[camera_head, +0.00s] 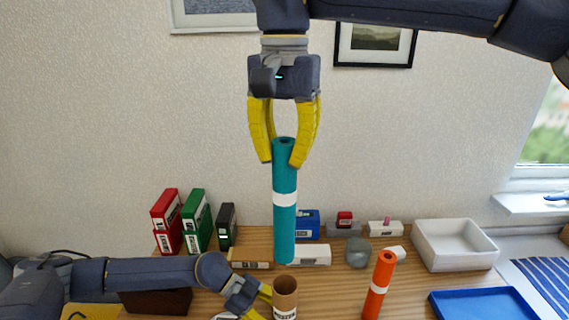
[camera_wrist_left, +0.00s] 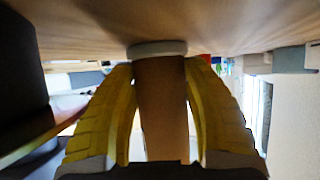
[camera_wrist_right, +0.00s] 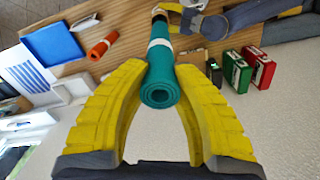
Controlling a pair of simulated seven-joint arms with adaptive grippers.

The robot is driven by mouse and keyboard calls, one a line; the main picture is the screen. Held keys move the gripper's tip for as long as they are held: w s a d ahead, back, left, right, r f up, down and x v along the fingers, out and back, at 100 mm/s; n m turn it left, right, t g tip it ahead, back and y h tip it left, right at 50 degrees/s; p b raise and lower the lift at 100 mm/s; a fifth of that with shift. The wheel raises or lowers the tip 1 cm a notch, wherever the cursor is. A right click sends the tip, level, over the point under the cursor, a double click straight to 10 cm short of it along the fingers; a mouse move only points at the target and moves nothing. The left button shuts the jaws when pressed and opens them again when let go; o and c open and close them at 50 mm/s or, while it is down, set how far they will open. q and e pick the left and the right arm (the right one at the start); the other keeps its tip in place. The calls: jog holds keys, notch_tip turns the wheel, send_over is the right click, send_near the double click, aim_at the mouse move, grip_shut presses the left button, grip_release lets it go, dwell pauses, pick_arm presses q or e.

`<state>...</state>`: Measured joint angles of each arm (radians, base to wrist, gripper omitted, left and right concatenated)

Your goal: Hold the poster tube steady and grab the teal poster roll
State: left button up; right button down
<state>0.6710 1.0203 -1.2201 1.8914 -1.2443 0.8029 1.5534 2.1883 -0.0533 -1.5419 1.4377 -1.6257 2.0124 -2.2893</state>
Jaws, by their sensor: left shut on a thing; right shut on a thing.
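The teal poster roll (camera_head: 284,225) hangs upright with a white band around its middle. My right gripper (camera_head: 281,158) is shut on its upper end and holds it above the poster tube; the roll also shows between the fingers in the right wrist view (camera_wrist_right: 160,85). The brown cardboard poster tube (camera_head: 285,292) stands on the table with its open top just below the roll's lower end. My left gripper (camera_head: 266,300) is shut on the tube from the left side; the tube fills the space between the fingers in the left wrist view (camera_wrist_left: 163,105).
An orange roll (camera_head: 379,285) stands tilted to the right of the tube. Red, green and black binders (camera_head: 196,220) stand at the back left. Small boxes line the back.

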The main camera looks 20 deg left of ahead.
dwell(0.3)
pick_arm(q)
jog(key=o, duration=0.9)
jog(key=shift+a, duration=0.1)
